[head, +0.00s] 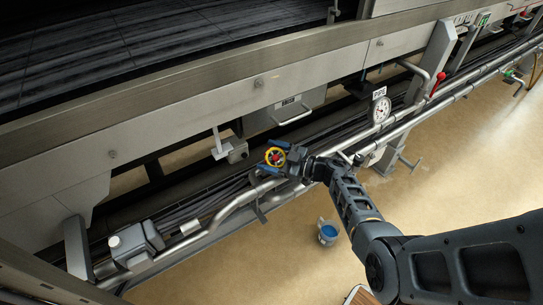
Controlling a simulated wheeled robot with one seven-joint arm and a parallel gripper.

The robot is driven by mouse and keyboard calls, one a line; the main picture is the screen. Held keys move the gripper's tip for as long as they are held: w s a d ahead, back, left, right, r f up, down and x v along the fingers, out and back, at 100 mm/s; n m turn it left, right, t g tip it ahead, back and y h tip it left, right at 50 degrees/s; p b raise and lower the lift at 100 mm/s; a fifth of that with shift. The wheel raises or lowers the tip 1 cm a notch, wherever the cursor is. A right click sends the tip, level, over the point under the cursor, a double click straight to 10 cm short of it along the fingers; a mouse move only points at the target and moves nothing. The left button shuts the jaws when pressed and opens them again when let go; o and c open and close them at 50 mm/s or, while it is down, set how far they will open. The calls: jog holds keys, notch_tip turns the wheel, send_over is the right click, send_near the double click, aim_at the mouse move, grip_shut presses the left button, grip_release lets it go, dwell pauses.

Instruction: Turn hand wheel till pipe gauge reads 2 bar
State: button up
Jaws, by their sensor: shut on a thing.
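The hand wheel (275,157) has a yellow rim and a red hub. It sits on the pipe run near the middle of the head view. My gripper (273,158) reaches it from the right, with blue fingers on opposite sides of the rim, shut on the wheel. The fingers hide part of the rim. The round white pipe gauge (381,109) stands on the pipe to the upper right, under a white label plate (379,93). Its face is too small to read in bar.
Steel pipes (226,212) run diagonally below the machine's long metal frame (190,112). A grey box with a handle (297,110) hangs above the wheel. A red-handled lever (438,83) is at upper right.

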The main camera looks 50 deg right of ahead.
aim_at(278, 158)
jog(key=o, duration=0.9)
jog(key=v, duration=0.7)
jog(key=shift+s+d, duration=0.15)
jog(key=shift+s, duration=0.2)
